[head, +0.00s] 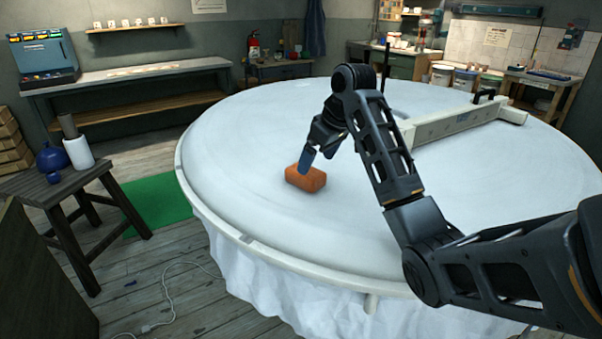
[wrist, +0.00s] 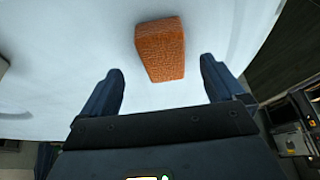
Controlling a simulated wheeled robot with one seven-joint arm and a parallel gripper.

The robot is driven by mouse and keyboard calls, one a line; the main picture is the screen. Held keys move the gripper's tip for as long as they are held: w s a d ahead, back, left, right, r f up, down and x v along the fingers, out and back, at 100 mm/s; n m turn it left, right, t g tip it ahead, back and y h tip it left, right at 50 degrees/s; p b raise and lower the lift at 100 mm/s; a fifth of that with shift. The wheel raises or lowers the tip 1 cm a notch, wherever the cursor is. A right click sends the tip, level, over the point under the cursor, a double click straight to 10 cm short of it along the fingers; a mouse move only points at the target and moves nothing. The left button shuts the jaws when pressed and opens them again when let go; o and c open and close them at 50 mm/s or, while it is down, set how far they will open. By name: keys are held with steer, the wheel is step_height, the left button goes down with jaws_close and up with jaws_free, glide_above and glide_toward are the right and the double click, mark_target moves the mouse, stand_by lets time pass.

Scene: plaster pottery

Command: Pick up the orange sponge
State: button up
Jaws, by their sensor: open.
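The orange sponge (head: 306,178) is a rough block lying on the big round white table (head: 250,130), towards its left front side. My gripper (head: 318,154) is just above and behind the sponge in the head view, pointing down. In the wrist view the sponge (wrist: 161,49) lies beyond the two fingertips of my gripper (wrist: 162,68), roughly centred between them. The fingers are spread apart with nothing between them. In the head view one finger overlaps the sponge's top edge; I cannot tell whether it touches.
A long pale bar (head: 455,124) with dark handles lies across the table's right side. A raised rim (head: 240,238) runs round the table. A wooden stool (head: 75,185) with a blue vase (head: 52,157) stands at the left. The tabletop around the sponge is clear.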

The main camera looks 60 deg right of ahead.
steer(key=x, duration=0.3)
steer(key=w+p+x, duration=0.1)
steer(key=x, duration=0.2)
steer(key=shift+c, duration=0.3)
steer(key=c, duration=1)
steer(key=shift+o, duration=0.2)
steer(key=shift+r, duration=0.1)
steer(key=shift+w+r, duration=0.1)
steer(key=shift+r, duration=0.4)
step_height(320, 180, up, 3)
steer(key=shift+w+d+r+b, duration=0.15)
steer(key=shift+b, duration=0.3)
steer(key=w+d+r+b, duration=0.2)
steer(key=w+d+r, duration=0.4)
steer(key=d, duration=0.3)
steer(key=shift+r, duration=0.3)
steer(key=shift+w+d, duration=0.1)
steer(key=shift+w, duration=0.05)
